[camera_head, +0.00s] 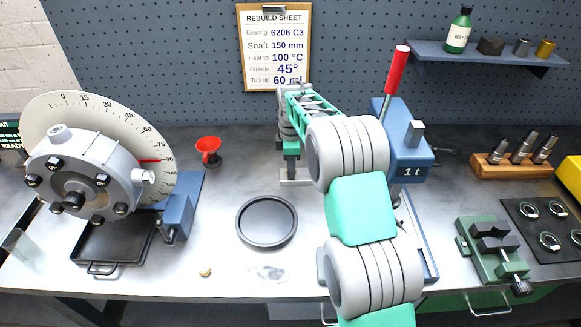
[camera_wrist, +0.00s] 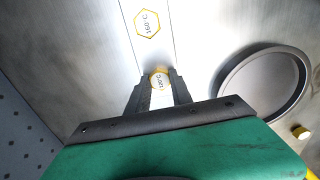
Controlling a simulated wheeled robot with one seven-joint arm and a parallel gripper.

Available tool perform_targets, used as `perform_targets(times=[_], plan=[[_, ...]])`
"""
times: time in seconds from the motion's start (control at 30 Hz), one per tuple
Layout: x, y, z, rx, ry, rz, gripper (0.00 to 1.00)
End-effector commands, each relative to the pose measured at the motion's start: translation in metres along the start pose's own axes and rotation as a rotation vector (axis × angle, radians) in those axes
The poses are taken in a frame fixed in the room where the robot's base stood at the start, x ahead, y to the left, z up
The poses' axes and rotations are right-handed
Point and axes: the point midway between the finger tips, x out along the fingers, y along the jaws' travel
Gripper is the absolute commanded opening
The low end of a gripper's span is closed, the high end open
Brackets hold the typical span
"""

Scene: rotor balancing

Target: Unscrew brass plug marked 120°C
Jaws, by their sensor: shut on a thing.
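The brass plug marked 120°C (camera_wrist: 158,76) shows in the wrist view as a pale label with a brass edge, between the dark fingers of my gripper (camera_wrist: 157,88). The gripper is shut on it. The plug's lower part is hidden, so I cannot tell how far it is screwed in. Another hexagonal brass plug, marked 160°C (camera_wrist: 148,23), sits farther along the same pale metal bar (camera_wrist: 127,7). In the head view my gripper (camera_head: 291,170) points down at the pale bar (camera_head: 297,182) on the bench, and the plug is too small to make out.
A round black dish (camera_head: 267,240) lies on the bench, with a small brass piece (camera_head: 205,272) to its lower left. A blue press (camera_head: 408,150) stands right of my arm.

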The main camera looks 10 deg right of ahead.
Motion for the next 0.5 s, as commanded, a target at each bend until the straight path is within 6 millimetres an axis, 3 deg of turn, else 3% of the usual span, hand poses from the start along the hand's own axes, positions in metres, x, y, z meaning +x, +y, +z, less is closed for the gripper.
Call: perform_targets(times=[0.5], plan=[[-0.0027, 0.0006, 0.0001, -1.042, -0.001, 0.002, 0.00]])
